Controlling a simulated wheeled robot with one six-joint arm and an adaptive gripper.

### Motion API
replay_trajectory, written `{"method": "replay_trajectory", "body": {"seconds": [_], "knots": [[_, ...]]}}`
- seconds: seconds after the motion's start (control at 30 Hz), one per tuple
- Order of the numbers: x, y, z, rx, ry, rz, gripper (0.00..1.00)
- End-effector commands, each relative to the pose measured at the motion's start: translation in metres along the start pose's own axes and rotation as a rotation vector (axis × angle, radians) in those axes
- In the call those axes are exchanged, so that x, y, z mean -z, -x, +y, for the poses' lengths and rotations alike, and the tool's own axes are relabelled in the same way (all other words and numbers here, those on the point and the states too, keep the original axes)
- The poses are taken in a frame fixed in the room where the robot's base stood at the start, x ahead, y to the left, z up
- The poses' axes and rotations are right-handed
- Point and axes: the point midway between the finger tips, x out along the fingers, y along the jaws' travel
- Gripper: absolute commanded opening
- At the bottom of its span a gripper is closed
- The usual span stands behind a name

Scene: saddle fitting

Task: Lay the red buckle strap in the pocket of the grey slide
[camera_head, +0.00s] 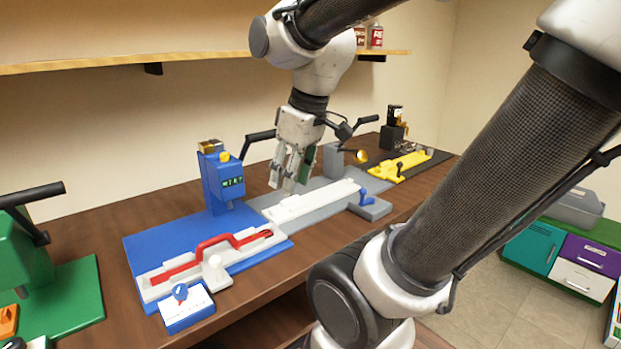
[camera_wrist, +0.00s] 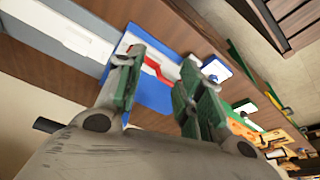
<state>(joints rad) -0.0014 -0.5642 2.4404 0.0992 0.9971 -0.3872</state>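A red strap-like piece (camera_head: 205,252) with a raised middle lies along the pale grey slide (camera_head: 158,290) on the blue base. Its ends appear to be in the slide's long pocket, but I cannot tell how well it is seated. The red piece also shows in the wrist view (camera_wrist: 152,68), partly behind a finger. My gripper (camera_head: 290,182) hangs fingers down behind the white slide of the grey station, apart from the red piece. In the wrist view my gripper (camera_wrist: 158,85) has its green-padded fingers spread, with nothing seen held between them.
A blue post (camera_head: 222,182) with a small display stands behind the red piece. A white slide (camera_head: 312,202) with a blue lever sits right of it. A yellow fixture (camera_head: 400,166) is farther right, a green machine (camera_head: 70,295) far left. A shelf (camera_head: 120,59) runs above.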

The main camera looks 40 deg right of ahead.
Motion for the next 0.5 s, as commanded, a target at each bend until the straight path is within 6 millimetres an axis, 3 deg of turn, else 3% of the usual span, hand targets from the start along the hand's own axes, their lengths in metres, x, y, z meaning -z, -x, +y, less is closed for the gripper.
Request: {"method": "replay_trajectory", "body": {"seconds": [0.1,0.2,0.5], "knots": [[-0.027,0.009,0.003,-0.064,-0.193,0.052,0.37],[-0.038,0.011,0.005,-0.09,-0.292,0.08,0.37],[-0.042,0.012,0.006,-0.1,-0.335,0.09,0.37]]}}
